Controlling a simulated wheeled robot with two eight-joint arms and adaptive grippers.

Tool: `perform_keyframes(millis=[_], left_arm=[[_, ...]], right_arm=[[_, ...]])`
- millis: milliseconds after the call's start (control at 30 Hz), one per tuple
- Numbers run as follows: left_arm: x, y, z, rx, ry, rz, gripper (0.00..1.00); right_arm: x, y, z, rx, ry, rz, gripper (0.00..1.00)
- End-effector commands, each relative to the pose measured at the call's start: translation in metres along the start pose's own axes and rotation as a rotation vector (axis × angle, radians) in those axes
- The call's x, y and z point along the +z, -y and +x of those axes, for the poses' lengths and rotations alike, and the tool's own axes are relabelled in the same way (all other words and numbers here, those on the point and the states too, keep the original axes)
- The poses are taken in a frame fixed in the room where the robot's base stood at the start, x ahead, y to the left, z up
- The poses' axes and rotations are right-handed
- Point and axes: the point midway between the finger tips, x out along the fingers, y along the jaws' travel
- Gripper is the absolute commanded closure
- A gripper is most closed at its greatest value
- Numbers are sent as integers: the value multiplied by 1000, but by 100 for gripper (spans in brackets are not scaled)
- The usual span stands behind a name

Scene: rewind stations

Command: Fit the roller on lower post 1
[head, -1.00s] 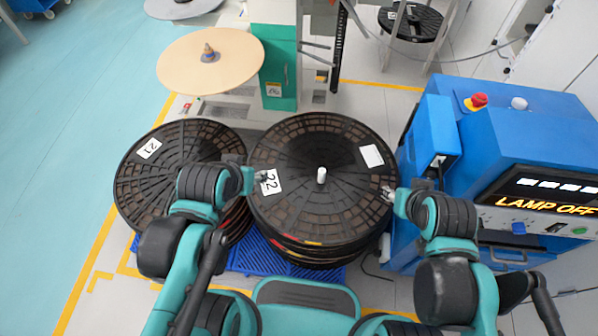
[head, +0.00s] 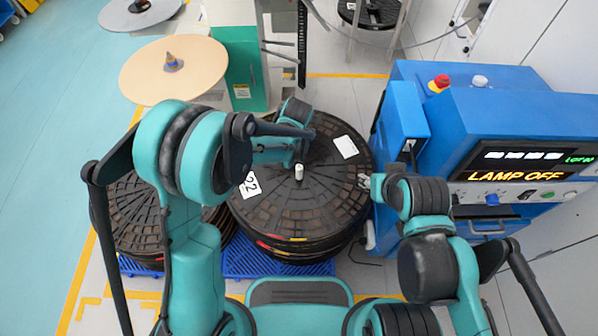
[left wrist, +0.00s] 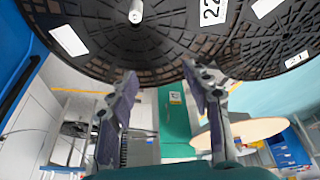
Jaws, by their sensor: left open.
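A small white roller (head: 299,172) stands upright at the centre of the top black reel, marked 22 (head: 320,205). It also shows at the top of the left wrist view (left wrist: 136,11). My left gripper (head: 299,152) is over this reel, just behind the roller in the head view. I cannot make out lower post 1.
A second reel stack (head: 130,215) stands at left, partly behind my left arm. A blue cabinet (head: 410,110) with a "LAMP OFF" display stands at right. Behind are a green machine column (head: 238,65) and a tan disc (head: 185,80). Blue pallets (head: 275,262) lie beneath the stacks.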

Motion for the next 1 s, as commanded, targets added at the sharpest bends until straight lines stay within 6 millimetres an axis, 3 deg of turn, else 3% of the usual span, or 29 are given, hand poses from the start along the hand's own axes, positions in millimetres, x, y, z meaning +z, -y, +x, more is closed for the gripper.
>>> perform_keyframes(millis=[100, 300, 533, 867, 1000], left_arm=[[20, -26, 48, -32, 4, -45, 50], [55, -48, 111, -78, 0, -119, 50], [73, -53, 141, -98, -6, -154, 50], [72, -50, 175, -98, -6, -155, 50], [70, -48, 197, -99, -6, -156, 50]], right_arm=[[-1, 0, -1, 0, 0, 0, 60], [-1, 0, -2, 0, 0, 0, 60], [-1, 0, -1, 0, 0, 0, 60], [8, 0, 11, 0, 0, 0, 60], [16, 0, 22, 0, 0, 0, 60]])
